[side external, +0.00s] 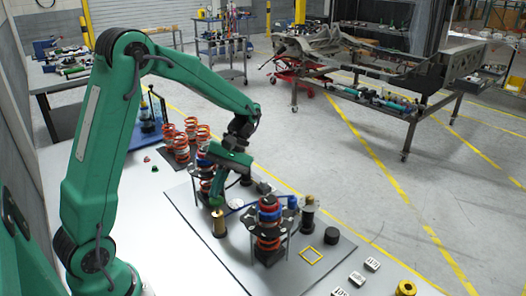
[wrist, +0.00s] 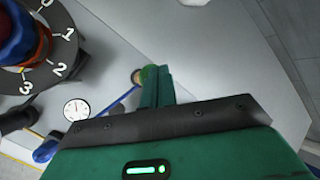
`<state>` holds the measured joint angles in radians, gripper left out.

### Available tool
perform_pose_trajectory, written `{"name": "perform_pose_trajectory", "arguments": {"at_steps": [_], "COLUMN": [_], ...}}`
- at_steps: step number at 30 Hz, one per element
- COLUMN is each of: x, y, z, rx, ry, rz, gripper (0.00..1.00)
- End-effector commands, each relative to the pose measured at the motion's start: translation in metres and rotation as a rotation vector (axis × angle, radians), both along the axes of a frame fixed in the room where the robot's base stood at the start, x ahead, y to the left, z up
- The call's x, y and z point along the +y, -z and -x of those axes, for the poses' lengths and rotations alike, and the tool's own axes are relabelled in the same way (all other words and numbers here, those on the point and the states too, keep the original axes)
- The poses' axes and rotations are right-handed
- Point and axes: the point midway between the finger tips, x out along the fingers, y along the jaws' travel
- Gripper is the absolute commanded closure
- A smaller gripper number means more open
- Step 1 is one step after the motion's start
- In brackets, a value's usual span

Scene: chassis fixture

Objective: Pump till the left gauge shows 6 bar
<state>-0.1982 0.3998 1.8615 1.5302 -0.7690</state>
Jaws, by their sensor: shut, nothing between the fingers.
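My gripper (side external: 216,193) points down over the grey mat on the bench, among the fixture parts. In the wrist view its green fingers (wrist: 158,82) are together with nothing between them. A white round gauge (wrist: 76,109) with a small reddish needle lies left of the fingers; its reading is too small to tell. I cannot tell whether it is the left gauge. A blue bar or hose (wrist: 122,102) runs from near the gauge toward the fingertips. A small round brass-coloured part (wrist: 136,76) shows just beside the fingertips. I cannot make out which part is the pump.
A dark numbered dial (wrist: 50,60) with a blue and red top stands at upper left of the wrist view. Orange springs (side external: 181,147) stand behind.

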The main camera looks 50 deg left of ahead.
Motion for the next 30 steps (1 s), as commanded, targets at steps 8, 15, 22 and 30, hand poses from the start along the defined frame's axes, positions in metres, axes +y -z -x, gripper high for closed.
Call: {"name": "perform_pose_trajectory", "arguments": {"at_steps": [8, 15, 22, 30], "x": [-0.0001, 0.0000, 0.0000, -0.0001], "y": [0.0026, 0.0047, 0.0067, 0.0090], "z": [0.0002, 0.0003, 0.0003, 0.0002], "rx": [0.001, 0.001, 0.001, 0.000], "ry": [0.000, 0.000, 0.000, 0.000], "rz": [0.000, 0.000, 0.000, 0.000], "gripper": [1.00, 1.00, 1.00, 1.00]}}
